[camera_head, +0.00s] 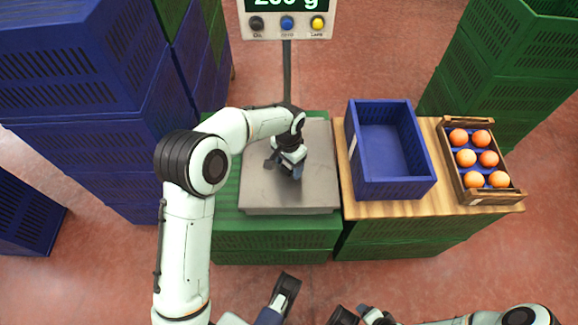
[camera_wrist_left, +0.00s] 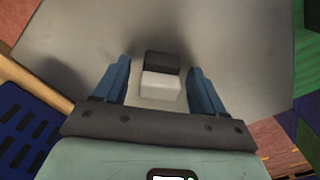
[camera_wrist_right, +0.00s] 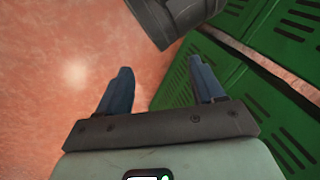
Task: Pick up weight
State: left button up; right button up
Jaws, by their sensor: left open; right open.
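The weight (camera_wrist_left: 161,77), a small block with a dark part and a white part, sits on the grey metal scale plate (camera_head: 262,190). In the left wrist view it lies between the two blue fingers of my left gripper (camera_wrist_left: 158,75), with a gap on each side. In the head view my left gripper (camera_head: 283,168) points down over the middle of the plate and hides the weight. My right gripper (camera_wrist_right: 161,80) is open and empty in its wrist view, above the reddish floor beside green crates.
The scale's display (camera_head: 287,18) stands behind the plate, its reading partly cut off. Right of the plate, a blue crate (camera_head: 363,170) and a wooden box (camera_head: 446,150) with several oranges stand on a wooden board (camera_head: 440,222). Blue crates (camera_head: 75,100) stack left, green crates (camera_head: 490,75) right.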

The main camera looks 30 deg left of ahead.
pick_arm(q)
jog(key=c, duration=1.2)
notch_tip(320, 180, up, 20)
jog(key=p, duration=0.5)
jog(key=shift+f, duration=0.15)
jog(key=shift+r, duration=0.2)
pick_arm(e)
jog(key=s+a+r+g+y, duration=0.1)
jog(key=s+a+r+g, duration=0.1)
jog(key=s+r, duration=0.4)
jog(key=shift+s+a+n+g, duration=0.3)
jog(key=shift+s+a, duration=0.6)
